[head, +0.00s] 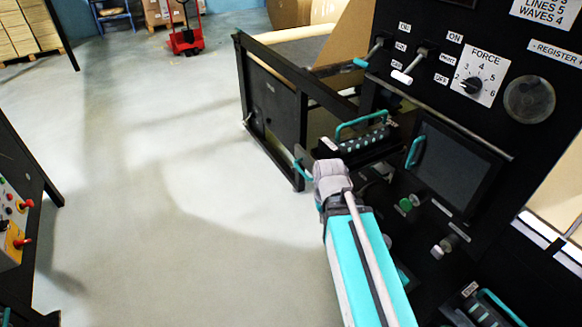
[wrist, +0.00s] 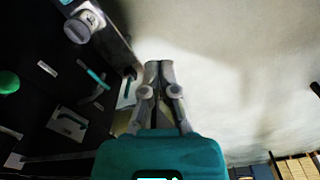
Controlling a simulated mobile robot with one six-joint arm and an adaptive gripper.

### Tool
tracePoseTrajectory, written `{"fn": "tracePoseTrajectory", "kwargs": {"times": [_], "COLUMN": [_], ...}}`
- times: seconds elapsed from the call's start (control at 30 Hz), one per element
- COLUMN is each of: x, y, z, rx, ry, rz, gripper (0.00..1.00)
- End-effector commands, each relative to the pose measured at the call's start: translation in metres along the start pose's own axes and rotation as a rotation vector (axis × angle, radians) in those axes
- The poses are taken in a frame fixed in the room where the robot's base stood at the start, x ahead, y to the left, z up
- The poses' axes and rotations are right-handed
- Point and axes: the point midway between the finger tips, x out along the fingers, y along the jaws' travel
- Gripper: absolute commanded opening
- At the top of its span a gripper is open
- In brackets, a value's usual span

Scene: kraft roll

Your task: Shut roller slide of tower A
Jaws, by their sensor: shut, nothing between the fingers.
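A black roller slide (head: 368,142) with a teal bar handle (head: 360,122) and rows of pale rollers stands out from the dark machine front in the head view. A second similar unit (head: 478,308) with a teal handle shows at the lower right. I cannot read which one belongs to tower A. My gripper (wrist: 158,72) is shut and empty in the wrist view, its fingertips together over pale floor, beside the dark machine front. In the head view my wrist covers part of the area just left of and below the upper slide, and the fingertips cannot be made out.
The machine front carries lever switches (head: 402,76), a force dial (head: 472,85), a dark screen panel (head: 447,170) and a green button (head: 405,204). A black frame (head: 275,112) stands left of the slide. A control box (head: 15,225) is at far left. The floor between is clear.

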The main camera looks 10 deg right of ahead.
Motion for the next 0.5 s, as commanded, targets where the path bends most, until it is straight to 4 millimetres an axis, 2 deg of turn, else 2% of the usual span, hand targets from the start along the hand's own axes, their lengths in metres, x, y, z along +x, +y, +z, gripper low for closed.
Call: {"fn": "tracePoseTrajectory", "kwargs": {"times": [0.03, 0.5], "x": [0.019, 0.101], "y": [0.000, 0.000], "z": [-0.002, -0.023], "rx": [-0.005, -0.139], "ry": [0.002, 0.011], "rz": [0.003, 0.101], "gripper": [0.00, 0.00]}}
